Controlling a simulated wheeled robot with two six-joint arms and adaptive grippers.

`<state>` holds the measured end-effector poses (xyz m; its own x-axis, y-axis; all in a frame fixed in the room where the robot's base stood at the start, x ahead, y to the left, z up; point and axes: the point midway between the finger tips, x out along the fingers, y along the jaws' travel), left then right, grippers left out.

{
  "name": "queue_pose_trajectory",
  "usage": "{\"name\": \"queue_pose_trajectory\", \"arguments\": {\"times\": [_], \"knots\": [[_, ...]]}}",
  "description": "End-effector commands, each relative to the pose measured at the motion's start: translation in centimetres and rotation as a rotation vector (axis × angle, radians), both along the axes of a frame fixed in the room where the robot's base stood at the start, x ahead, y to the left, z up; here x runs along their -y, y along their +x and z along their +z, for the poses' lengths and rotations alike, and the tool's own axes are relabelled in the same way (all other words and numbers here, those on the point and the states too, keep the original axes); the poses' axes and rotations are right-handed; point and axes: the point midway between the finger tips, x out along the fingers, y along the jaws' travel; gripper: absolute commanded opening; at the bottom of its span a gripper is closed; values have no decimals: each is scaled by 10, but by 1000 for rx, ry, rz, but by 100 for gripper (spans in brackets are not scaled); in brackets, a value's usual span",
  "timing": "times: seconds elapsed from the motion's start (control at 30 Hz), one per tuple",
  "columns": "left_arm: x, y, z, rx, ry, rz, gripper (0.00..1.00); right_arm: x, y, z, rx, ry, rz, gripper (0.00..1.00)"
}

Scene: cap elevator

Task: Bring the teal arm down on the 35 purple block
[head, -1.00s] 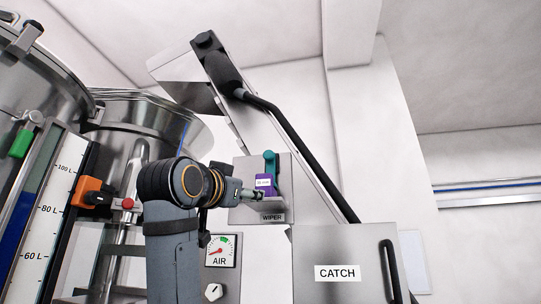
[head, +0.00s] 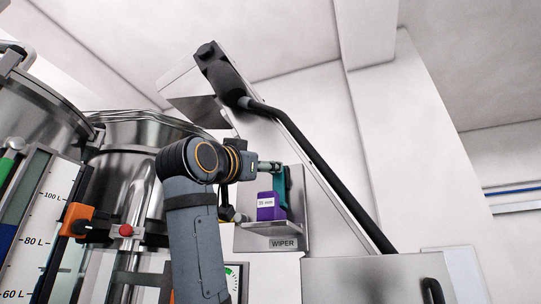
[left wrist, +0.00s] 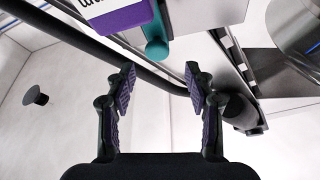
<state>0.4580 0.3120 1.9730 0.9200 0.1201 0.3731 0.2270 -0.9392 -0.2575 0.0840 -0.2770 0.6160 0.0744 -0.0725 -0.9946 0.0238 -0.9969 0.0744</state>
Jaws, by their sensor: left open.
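The purple block (head: 271,214), with a white label reading 35, sits on the small shelf of the WIPER bracket. The teal arm (head: 284,186) stands raised just behind and right of it. My left gripper (head: 276,167) is at the height of the teal arm's top, above the block, and its tips overlap the arm in the head view. In the left wrist view the gripper (left wrist: 160,74) is open. The teal arm's rounded end (left wrist: 157,50) shows just beyond and between the fingertips, with the purple block (left wrist: 125,18) at top left. Contact cannot be told. My right gripper is out of view.
The grey WIPER bracket (head: 299,225) holds the shelf. A black bent handle bar (head: 320,170) slopes down along the chute to its right. Steel tanks (head: 130,160) with an orange clamp (head: 76,219) stand left. A steel box (head: 370,279) is below right.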

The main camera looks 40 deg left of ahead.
Motion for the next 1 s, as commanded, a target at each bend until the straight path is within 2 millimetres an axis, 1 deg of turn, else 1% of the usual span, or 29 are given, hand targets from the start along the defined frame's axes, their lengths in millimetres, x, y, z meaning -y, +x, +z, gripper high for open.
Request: {"name": "queue_pose_trajectory", "arguments": {"times": [0.03,0.1,0.2,0.3,0.43,0.57,0.73,0.97,1.0], "knots": [[-1,11,10,-4,-1,0,54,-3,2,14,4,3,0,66],[-2,21,14,-2,0,0,54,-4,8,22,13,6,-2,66],[-4,32,16,-1,0,-1,54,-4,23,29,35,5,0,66],[-5,38,17,-1,0,-1,54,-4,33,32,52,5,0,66],[-5,40,15,0,0,-1,54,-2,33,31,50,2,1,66],[-5,39,15,0,0,-1,54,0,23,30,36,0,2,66],[-5,39,15,0,0,-1,32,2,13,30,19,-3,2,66],[-5,39,15,0,0,-1,1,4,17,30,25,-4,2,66],[-5,39,15,0,0,-1,0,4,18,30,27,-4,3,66]]}}
